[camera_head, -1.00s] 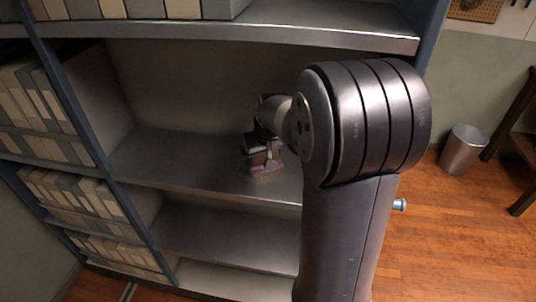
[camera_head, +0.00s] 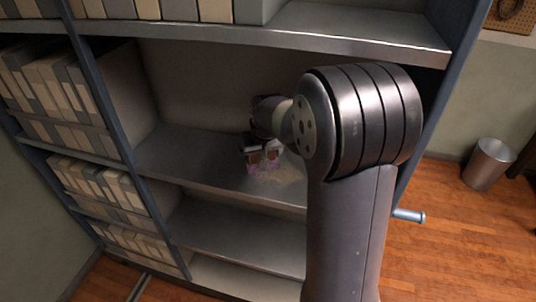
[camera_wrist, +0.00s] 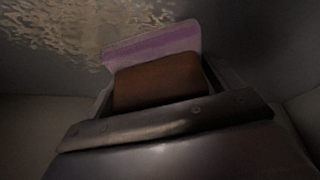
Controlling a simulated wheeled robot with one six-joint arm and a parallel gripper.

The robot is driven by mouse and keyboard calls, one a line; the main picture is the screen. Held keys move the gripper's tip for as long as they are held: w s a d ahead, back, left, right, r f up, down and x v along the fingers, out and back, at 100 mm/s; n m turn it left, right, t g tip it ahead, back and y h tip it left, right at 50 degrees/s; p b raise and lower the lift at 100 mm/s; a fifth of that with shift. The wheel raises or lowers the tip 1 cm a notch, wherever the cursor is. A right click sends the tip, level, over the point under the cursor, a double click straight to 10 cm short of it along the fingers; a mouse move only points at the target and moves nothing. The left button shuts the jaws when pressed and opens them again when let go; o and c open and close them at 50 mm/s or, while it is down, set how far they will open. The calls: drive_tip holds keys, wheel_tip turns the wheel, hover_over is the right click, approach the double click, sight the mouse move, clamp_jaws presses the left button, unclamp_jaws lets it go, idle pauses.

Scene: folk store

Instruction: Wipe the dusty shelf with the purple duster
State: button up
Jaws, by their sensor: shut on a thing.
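The purple duster (camera_head: 252,168) has a brown handle block, and my gripper (camera_head: 262,151) is shut on it. In the wrist view the duster's purple pad (camera_wrist: 152,44) sticks out beyond the brown block (camera_wrist: 160,80) between the jaws. The dusty shelf (camera_head: 190,160) is a grey middle board of the bookcase. A pale, patchy dust area (camera_head: 285,176) lies on it just right of the duster. The dust (camera_wrist: 75,28) also shows at the upper left of the wrist view. I cannot tell whether the pad touches the board. My arm hides the shelf's right part.
A shelf board (camera_head: 330,33) runs above, and another empty board (camera_head: 225,230) lies below. Blue uprights (camera_head: 105,95) divide the bookcase, with rows of binders (camera_head: 60,85) at the left. A metal bin (camera_head: 488,163) stands on the wooden floor at the right.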

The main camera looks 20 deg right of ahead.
sight(294, 166)
drive_tip(key=shift+w+a+f, duration=0.1)
drive_tip(key=shift+w+a, duration=0.05)
drive_tip(key=shift+a, duration=0.1)
drive_tip(key=shift+s+d, duration=0.5)
drive_tip(key=shift+d, duration=0.25)
drive_tip(key=shift+s+d, duration=0.5)
drive_tip(key=shift+d, duration=0.2)
drive_tip(key=shift+s+d+b, duration=0.3)
drive_tip(key=shift+s+d, duration=0.2)
drive_tip(key=shift+d, duration=0.25)
drive_tip(key=shift+s+d+b, duration=0.25)
drive_tip(key=shift+s+d, duration=0.25)
drive_tip(key=shift+d, duration=0.25)
drive_tip(key=shift+s+d, duration=0.5)
drive_tip(key=shift+d, duration=0.25)
drive_tip(key=shift+s+d, duration=0.5)
drive_tip(key=shift+d, duration=0.25)
